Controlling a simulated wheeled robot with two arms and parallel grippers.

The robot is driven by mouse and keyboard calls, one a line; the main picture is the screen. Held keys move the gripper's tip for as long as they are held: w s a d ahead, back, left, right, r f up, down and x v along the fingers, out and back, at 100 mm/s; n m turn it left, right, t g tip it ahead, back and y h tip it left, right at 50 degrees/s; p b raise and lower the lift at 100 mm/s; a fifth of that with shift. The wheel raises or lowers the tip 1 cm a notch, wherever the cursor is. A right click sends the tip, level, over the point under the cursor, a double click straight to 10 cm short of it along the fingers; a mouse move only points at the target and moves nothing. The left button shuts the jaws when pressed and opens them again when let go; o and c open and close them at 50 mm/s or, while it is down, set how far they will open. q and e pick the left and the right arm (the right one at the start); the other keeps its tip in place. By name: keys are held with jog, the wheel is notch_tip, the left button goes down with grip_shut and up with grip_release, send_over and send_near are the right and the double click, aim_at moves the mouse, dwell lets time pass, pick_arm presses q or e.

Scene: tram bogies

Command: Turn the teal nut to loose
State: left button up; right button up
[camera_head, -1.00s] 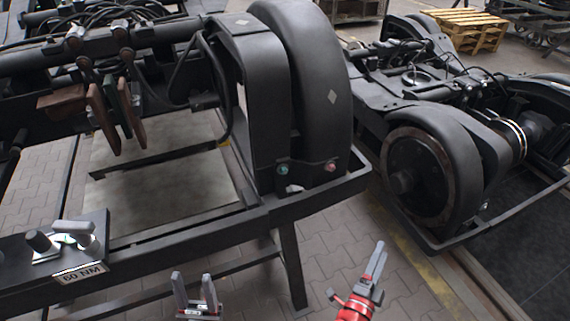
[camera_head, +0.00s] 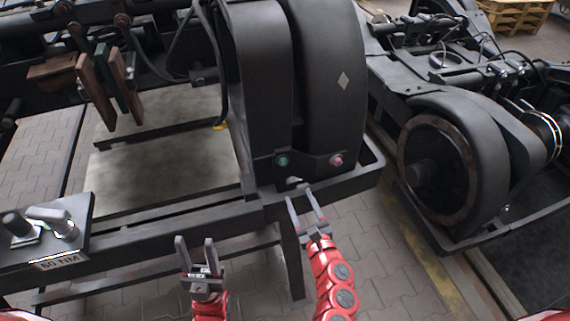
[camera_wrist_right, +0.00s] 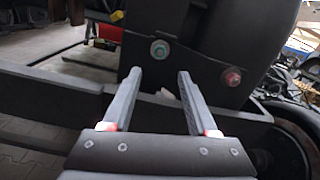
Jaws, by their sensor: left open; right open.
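The teal nut (camera_head: 283,160) sits on the lower dark plate of the bogie, left of a pink nut (camera_head: 336,160). In the right wrist view the teal nut (camera_wrist_right: 159,49) shows just above and between my fingertips, and the pink nut (camera_wrist_right: 232,77) lies to the right. My right gripper (camera_head: 306,204) is open and empty, a little below the two nuts and apart from them. My left gripper (camera_head: 196,249) is open and empty, lower and further left, in front of the frame beam.
A dark frame beam (camera_head: 150,232) runs across in front of the bogie. A panel marked 60 NM (camera_head: 60,262) with a knob and a grey handle stands at the left. Another bogie wheel (camera_head: 435,170) is at the right. Paved floor lies between.

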aim_at(284, 164)
jog(key=x, duration=1.2)
jog(key=shift+w+f, duration=0.1)
jog(key=shift+w, duration=0.1)
jog(key=shift+w+a+f, duration=0.1)
jog(key=shift+w+a, duration=0.1)
jog(key=shift+w, duration=0.4)
grip_shut()
